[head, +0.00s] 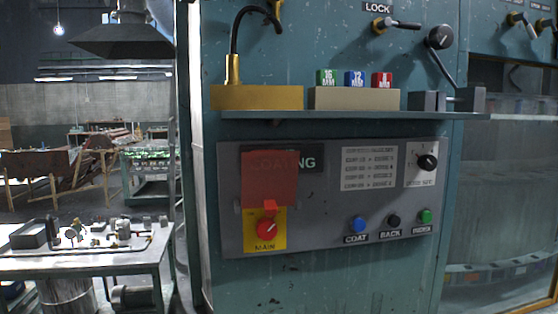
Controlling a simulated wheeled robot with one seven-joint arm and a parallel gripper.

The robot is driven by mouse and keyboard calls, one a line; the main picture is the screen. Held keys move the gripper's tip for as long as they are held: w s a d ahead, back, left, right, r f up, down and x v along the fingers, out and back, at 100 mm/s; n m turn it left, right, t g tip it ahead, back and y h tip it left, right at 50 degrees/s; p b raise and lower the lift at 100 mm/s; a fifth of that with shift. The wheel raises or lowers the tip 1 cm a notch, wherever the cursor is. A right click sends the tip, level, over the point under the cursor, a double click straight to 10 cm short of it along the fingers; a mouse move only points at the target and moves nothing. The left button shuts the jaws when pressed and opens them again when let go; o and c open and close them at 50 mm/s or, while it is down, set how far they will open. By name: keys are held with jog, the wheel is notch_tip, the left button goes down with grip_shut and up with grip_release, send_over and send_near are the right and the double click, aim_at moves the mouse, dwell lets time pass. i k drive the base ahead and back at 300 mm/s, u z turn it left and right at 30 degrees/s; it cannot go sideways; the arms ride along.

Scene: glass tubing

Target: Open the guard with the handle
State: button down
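My gripper is not in view. A clear pane in the machine's right opening (505,190) may be the guard. Its top edge shows as a pale line, and a yellow frame (505,307) borders the opening at the bottom and right. No handle on the pane can be made out. Under the LOCK label, a lever handle with a brass base (381,27) points right. Beside it, a round dark knob (439,37) carries a rod slanting down to the right. A red flap (270,178) stands upright above the red MAIN knob (267,229) and covers part of the COATING label.
A shelf (350,115) juts out above the grey control panel (310,241), holding a brass block (255,97) and small coloured blocks marked in MM (354,79). Blue, black and green buttons sit low on the panel. A metal workbench (80,262) stands at left.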

aim_at(529, 307)
jog(key=z, duration=0.55)
jog(key=k, duration=1.3)
jog(key=z, duration=1.35)
jog(key=i, duration=1.2)
jog(key=z, duration=0.85)
jog(key=i, duration=1.6)
jog(key=u, duration=0.55)
jog(key=i, duration=1.1)
jog(key=u, duration=1.6)
jog(key=i, duration=0.6)
jog(key=u, duration=0.55)
